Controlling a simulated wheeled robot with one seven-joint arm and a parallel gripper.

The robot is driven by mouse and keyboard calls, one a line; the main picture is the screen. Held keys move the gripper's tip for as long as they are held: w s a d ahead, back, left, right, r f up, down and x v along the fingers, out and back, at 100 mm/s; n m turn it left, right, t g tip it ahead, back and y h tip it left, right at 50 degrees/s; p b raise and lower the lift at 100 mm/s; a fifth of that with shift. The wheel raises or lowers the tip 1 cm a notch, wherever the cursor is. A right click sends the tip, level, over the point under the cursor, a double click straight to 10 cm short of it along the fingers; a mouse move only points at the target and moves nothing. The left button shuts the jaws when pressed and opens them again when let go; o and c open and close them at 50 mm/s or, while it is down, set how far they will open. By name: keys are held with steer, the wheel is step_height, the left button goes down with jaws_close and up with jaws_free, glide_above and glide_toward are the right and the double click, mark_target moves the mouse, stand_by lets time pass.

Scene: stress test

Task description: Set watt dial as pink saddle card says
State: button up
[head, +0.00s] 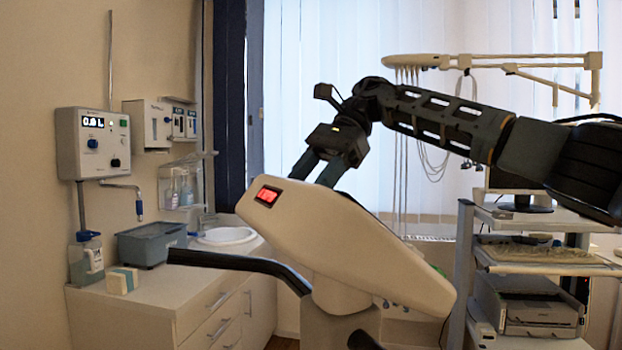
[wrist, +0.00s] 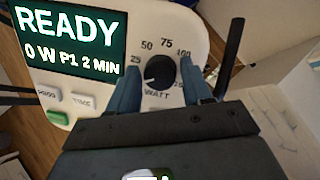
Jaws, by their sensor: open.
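The black watt dial (wrist: 160,72) sits on a pale console panel (wrist: 187,20), with 25, 50, 75 and 100 printed around it and WATT below. Its white mark points to the lower left, below 25. The screen (wrist: 70,38) reads READY, 0 W, P1, 2 MIN. My gripper (wrist: 161,82) is open, one finger on each side of the dial; I cannot tell whether they touch it. In the head view my gripper (head: 309,178) points down at the top of the cream console housing (head: 350,235), which hides the dial. No pink saddle card shows in either view.
A green button (wrist: 58,118) and grey TIME key (wrist: 83,102) lie left of the dial. A black bar (wrist: 232,55) rises close to the right finger. A black handle (head: 240,263) extends left from the housing. A counter (head: 150,300) and shelf cart (head: 470,250) flank it.

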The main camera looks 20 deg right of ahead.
steer(key=c, duration=0.8)
steer(key=shift+o, duration=0.2)
